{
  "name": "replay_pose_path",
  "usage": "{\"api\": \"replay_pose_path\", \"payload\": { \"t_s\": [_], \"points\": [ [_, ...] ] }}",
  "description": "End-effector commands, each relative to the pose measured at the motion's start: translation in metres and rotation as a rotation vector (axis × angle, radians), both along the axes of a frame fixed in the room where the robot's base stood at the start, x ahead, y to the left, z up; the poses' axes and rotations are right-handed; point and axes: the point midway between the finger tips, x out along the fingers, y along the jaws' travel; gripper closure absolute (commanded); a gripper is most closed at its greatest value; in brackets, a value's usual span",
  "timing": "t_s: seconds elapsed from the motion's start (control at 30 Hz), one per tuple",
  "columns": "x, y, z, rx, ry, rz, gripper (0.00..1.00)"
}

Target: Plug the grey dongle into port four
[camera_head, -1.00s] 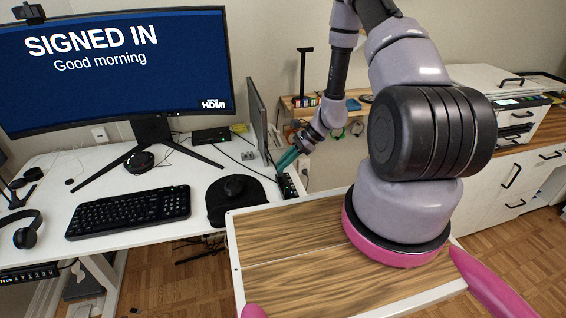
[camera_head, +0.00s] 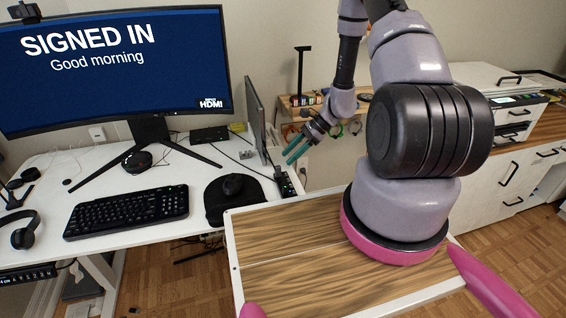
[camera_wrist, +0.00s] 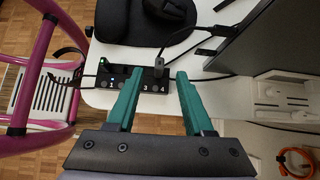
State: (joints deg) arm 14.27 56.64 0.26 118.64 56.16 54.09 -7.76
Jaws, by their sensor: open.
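The black hub (camera_head: 288,184) lies near the desk's right edge. It also shows in the wrist view (camera_wrist: 130,87), with numbers 1, 3 and 4 readable and small lights at its left end. A small dark grey piece (camera_wrist: 159,70), which looks like the grey dongle, stands at the port-four end of the hub. I cannot tell how far in it sits. My gripper (camera_head: 290,155) is above the hub, with its green fingers apart. In the wrist view my gripper (camera_wrist: 158,75) is open, with the grey piece between the fingertips but not visibly touched.
A black mouse (camera_head: 232,186) on its mat and a keyboard (camera_head: 128,211) lie left of the hub. A second monitor (camera_head: 255,115) stands edge-on behind it. Cables run across the desk near the hub. A shelf with small items (camera_head: 320,100) stands beyond.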

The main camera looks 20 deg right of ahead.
Motion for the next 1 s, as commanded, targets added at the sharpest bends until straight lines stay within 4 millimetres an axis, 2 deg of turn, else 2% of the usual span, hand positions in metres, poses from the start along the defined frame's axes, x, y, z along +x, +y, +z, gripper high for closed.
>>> {"api": "replay_pose_path", "payload": {
  "t_s": [0.1,0.33,0.87,1.0],
  "points": [
    [0.001,-0.018,0.018,-0.001,-0.003,-0.003,0.48],
    [0.001,-0.039,0.038,0.001,0.001,-0.001,0.48],
    [0.0,-0.042,0.042,0.001,0.001,0.0,0.48],
    [0.003,-0.041,0.054,-0.01,-0.021,0.02,0.48]
  ]
}}
